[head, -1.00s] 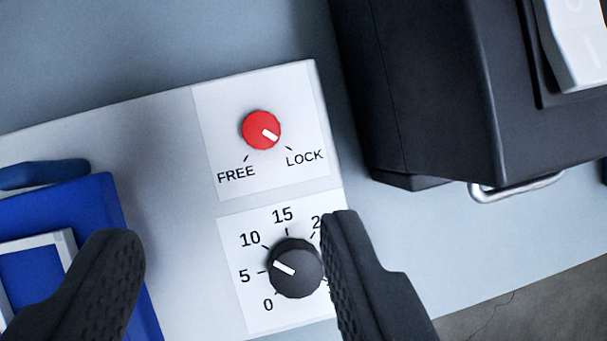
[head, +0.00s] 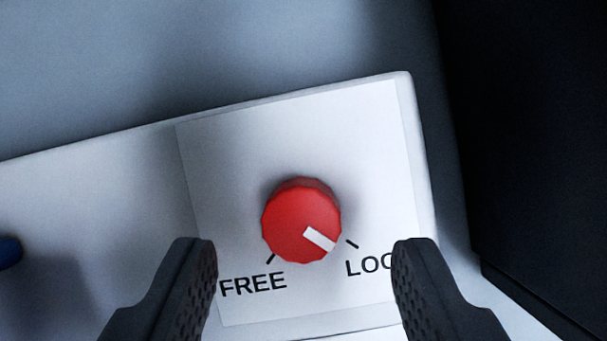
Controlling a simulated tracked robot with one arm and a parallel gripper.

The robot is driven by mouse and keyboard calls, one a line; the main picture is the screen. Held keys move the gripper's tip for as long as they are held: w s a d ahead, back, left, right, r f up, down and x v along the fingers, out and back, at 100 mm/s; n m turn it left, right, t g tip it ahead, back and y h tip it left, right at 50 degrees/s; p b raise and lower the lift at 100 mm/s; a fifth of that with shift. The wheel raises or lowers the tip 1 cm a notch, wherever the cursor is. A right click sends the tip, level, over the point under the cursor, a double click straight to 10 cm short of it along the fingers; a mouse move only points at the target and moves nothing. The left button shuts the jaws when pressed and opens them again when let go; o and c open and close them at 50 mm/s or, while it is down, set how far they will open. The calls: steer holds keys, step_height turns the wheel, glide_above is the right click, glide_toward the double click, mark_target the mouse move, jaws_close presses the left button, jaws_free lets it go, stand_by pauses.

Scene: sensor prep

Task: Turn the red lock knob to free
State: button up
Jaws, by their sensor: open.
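The red lock knob (head: 299,216) stands on a white label plate (head: 260,130) near the middle of the head view. Its white pointer mark (head: 320,239) points down and right, towards the tick by LOCK. The word FREE (head: 252,285) is printed at lower left of the knob. The word LOCK (head: 368,265) is at lower right, its end hidden behind the right finger. My gripper (head: 305,250) is open and empty. Its fingers are to the left and right of the knob, lower in the picture, with clear gaps; neither appears to touch it.
A large dark box (head: 530,130) stands close on the right, beside the pale panel (head: 80,200) that carries the knob. A blue thing (head: 9,251) shows at the left edge. The grey surface (head: 200,60) beyond the panel is clear.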

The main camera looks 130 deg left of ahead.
mark_target(298, 223)
steer(key=shift+x, duration=1.65)
steer(key=shift+a, duration=0.1)
steer(key=c, duration=1)
